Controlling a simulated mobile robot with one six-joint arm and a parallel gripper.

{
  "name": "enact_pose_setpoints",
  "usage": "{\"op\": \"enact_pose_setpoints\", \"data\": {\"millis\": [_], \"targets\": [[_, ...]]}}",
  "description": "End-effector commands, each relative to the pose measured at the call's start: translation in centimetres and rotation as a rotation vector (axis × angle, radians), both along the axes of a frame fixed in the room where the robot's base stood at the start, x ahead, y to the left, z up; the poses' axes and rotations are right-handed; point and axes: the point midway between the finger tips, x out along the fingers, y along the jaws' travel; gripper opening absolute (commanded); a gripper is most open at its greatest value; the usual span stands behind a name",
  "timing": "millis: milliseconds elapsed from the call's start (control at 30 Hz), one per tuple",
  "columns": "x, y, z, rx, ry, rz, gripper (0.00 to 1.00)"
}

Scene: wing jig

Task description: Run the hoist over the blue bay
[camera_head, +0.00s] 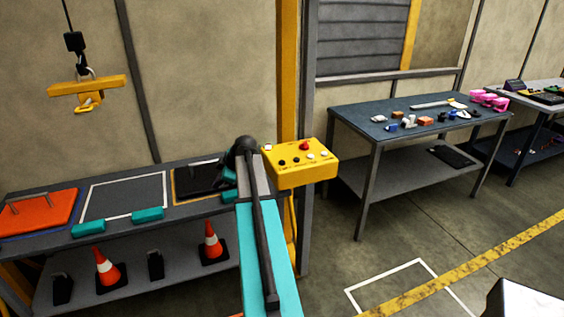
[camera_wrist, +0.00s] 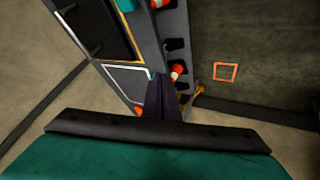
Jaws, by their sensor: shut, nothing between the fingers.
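The hoist's yellow lifting bar with hook (camera_head: 87,90) hangs on a dark cable at the upper left of the head view, empty. It appears above the bench, between the orange plate and the white bay; its depth is unclear. The blue bay (camera_head: 62,234) shows as a blue outline at the bench's left end, mostly covered by an orange plate (camera_head: 40,212) with a handle. The yellow control box (camera_head: 300,164) has a red button and several smaller ones. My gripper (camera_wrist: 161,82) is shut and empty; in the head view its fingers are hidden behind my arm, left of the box.
The bench (camera_head: 20,243) also has an empty white-outlined bay (camera_head: 125,196) and an orange-outlined bay with a black plate (camera_head: 200,178). Teal blocks line its front edge. Cones stand on its lower shelf. A yellow post (camera_head: 289,70) rises behind the box. A parts table (camera_head: 350,116) stands right.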

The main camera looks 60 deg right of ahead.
Motion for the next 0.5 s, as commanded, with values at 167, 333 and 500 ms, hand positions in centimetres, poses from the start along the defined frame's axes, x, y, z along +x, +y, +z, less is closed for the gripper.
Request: {"op": "enact_pose_setpoints", "data": {"millis": [167, 333, 500], "targets": [[-2.1, -4.1, 4.1, -0.030, -0.036, -0.057, 0.00], [-4.5, -7.7, 7.6, -0.061, -0.065, -0.108, 0.00], [-7.4, -10.9, 11.1, -0.094, -0.087, -0.160, 0.00]]}}
